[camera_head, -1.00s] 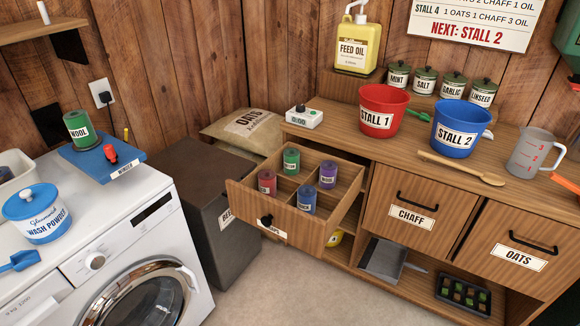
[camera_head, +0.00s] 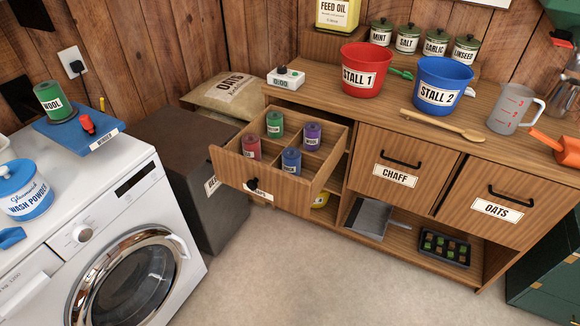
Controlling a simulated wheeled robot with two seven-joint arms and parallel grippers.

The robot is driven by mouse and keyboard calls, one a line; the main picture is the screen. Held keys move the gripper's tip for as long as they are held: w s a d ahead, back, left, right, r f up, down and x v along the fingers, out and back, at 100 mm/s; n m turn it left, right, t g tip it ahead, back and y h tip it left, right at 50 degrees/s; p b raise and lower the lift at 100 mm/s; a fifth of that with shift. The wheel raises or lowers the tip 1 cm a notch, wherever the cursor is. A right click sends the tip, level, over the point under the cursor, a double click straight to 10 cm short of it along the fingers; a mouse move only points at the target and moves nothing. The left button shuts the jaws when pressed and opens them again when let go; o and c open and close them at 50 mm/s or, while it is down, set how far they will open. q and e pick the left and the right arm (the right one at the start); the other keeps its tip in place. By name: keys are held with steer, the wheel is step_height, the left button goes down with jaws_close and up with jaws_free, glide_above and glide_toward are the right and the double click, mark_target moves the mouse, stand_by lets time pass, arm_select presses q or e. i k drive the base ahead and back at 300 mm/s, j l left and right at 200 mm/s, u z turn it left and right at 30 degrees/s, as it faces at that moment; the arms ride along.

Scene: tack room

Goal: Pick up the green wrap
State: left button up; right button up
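A green wrap (camera_head: 275,123) stands upright in the back left compartment of the open drawer (camera_head: 272,202). A red wrap (camera_head: 251,147) is in front of it, a blue wrap (camera_head: 291,161) is at the front right, and a purple wrap (camera_head: 312,135) is at the back right. Neither of my grippers shows in the head view.
The washing machine (camera_head: 110,215) stands at the left, with a dark bin (camera_head: 185,165) between it and the drawer. The counter holds a red bucket (camera_head: 366,70), a blue bucket (camera_head: 441,85), a wooden spoon (camera_head: 443,125) and a jug (camera_head: 507,112). The floor in front is clear.

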mark_target(50, 93)
steer(key=u, duration=1.3)
steer(key=i+j+u, duration=0.2)
steer(key=i+u, duration=0.2)
steer(key=i, duration=0.25)
